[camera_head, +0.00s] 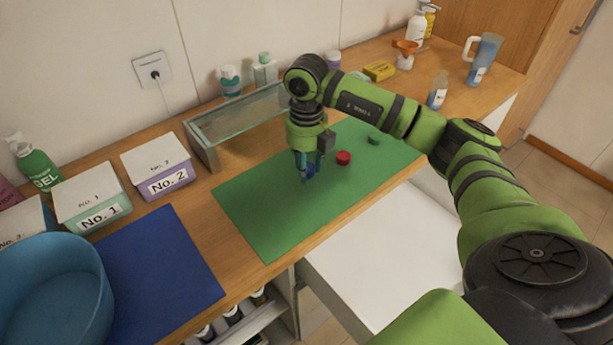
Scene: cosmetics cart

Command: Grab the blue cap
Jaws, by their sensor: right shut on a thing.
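The blue cap (311,170) is on or just above the green mat (262,226), partly hidden by my right gripper's fingers. My right gripper (306,172) points down over the mat and is shut on the blue cap. A red cap (343,158) lies on the mat just right of the gripper. A green cap (375,139) lies farther right on the mat. My left gripper is not in view.
A glass-sided tray (205,151) stands behind the gripper. Boxes No. 1 (98,212) and No. 2 (170,183), a blue mat (175,262) and a blue basin (100,290) are at left. Bottles and a yellow box (379,70) stand at the back. The mat's front is clear.

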